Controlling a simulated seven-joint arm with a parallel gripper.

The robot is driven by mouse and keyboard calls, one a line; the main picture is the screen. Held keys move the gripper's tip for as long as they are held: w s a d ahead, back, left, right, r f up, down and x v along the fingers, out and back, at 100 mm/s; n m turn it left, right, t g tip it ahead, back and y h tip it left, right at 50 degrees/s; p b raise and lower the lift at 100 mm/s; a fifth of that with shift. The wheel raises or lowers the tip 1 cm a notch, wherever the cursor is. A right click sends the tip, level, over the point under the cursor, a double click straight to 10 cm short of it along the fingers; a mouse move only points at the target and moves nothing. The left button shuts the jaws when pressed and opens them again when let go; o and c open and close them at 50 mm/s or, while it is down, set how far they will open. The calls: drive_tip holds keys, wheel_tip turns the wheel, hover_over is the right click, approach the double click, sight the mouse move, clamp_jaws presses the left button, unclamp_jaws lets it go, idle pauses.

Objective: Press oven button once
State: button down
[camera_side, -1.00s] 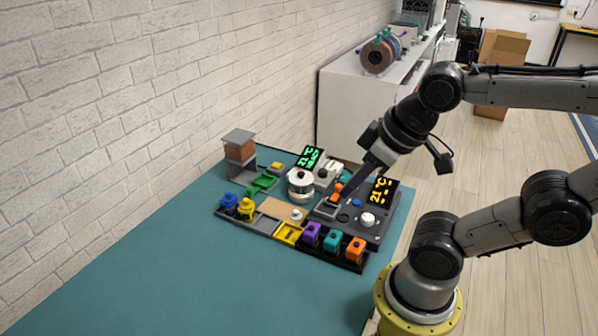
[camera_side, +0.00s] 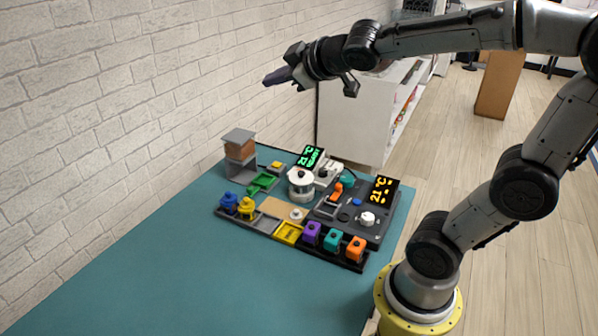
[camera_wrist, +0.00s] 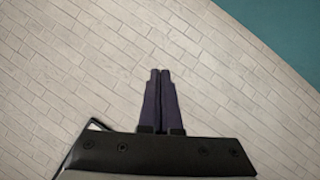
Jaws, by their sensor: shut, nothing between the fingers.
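A dark panel (camera_side: 377,229) at the right of the table has an orange display reading 21 °C (camera_side: 383,190), a white knob (camera_side: 367,219) and a small blue button (camera_side: 357,202). A grey unit behind has a green display (camera_side: 310,156) with 21 °C and a second line of text. A yellow button (camera_side: 277,166) sits near the wall. I cannot tell which control is the oven button. My gripper (camera_side: 267,80) is shut and empty, high above the table near the wall. In the wrist view its fingers (camera_wrist: 160,72) meet, with only wall and a corner of teal tabletop beyond.
A white pot (camera_side: 301,184) stands mid-cluster. A grey stand with a brown block (camera_side: 239,151) is at the left. Blue and yellow pieces and purple, teal and orange blocks (camera_side: 356,250) line the front tray. The teal tabletop (camera_side: 190,270) is clear at front left.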

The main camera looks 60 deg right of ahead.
drive_tip(key=w+d+f+n, duration=0.4)
drive_tip(key=w+d+f, duration=0.6)
drive_tip(key=w+d, duration=0.3)
drive_tip(key=s+d+f+m+g, duration=0.1)
drive_tip(key=s+d+f, duration=0.1)
drive_tip(key=d+f, duration=0.5)
drive_tip(key=s+d+f+m+g+y, duration=0.1)
drive_tip(key=s+d+f+g, duration=0.1)
drive_tip(key=d+f, duration=0.5)
wheel_tip(320, 180, down, 5)
drive_tip(key=shift+s+r, duration=0.1)
drive_tip(key=shift+s, duration=0.55)
drive_tip(key=shift+f, duration=4.4)
drive_tip(key=shift+f, duration=0.1)
